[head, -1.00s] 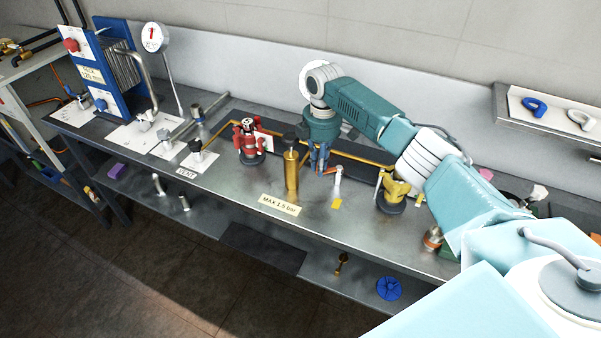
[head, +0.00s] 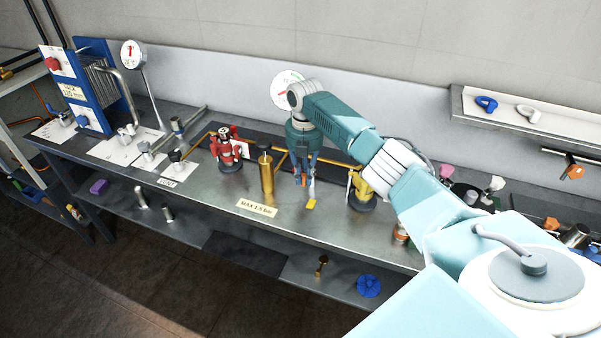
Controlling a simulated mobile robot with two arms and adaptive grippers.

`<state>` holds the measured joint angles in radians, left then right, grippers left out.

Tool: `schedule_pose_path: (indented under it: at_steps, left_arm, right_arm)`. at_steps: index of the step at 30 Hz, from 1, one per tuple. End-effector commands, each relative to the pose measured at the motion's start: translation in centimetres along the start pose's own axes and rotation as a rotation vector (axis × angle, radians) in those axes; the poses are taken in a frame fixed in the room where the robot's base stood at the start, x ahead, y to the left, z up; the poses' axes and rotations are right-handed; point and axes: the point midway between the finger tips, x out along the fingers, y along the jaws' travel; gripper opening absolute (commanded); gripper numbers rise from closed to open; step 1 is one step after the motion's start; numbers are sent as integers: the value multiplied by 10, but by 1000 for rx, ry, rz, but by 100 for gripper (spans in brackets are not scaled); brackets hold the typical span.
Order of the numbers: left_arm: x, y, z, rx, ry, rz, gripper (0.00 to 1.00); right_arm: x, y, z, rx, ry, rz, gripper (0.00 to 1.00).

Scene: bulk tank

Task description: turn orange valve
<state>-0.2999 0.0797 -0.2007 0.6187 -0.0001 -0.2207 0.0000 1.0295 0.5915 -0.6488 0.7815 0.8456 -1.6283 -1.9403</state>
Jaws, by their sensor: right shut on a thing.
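My right gripper (head: 303,178) points down over the middle of the bench, its blue fingers shut. A small orange part, the orange valve's handle (head: 297,171), shows at the fingertips, mostly hidden by them. The valve's body is on or by the yellow pipe line behind the gripper and cannot be made out clearly. My left gripper is not in view.
A brass cylinder (head: 266,176) stands just left of the gripper, and a red valve (head: 229,150) farther left. A yellow valve (head: 362,188) stands close on the right, partly behind my arm. A round gauge (head: 284,92) is behind.

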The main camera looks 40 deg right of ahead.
Motion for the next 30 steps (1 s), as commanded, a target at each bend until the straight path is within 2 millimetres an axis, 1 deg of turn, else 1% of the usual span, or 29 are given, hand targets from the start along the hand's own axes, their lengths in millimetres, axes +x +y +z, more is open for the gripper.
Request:
schedule_pose_path:
  at_steps: [1,5,21,22,23,24,25,30]
  left_arm:
    - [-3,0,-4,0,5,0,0]
    - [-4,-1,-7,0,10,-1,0]
    - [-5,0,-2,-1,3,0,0]
    - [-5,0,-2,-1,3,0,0]
    - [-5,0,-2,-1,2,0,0]
    - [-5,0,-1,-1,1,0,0]
    - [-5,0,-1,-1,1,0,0]
    - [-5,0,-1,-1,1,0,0]
  right_arm:
    - [-3,0,2,-16,-4,6,0]
    - [-3,-2,3,-51,-4,7,0]
    - [-3,-3,4,-73,-6,8,0]
    - [-3,-3,4,-73,-6,8,19]
    - [-3,-3,4,-72,-6,8,25]
    - [-3,-3,3,-72,-6,7,32]
    - [-2,-3,3,-72,-5,7,34]
    - [-1,-4,2,-72,-3,4,34]
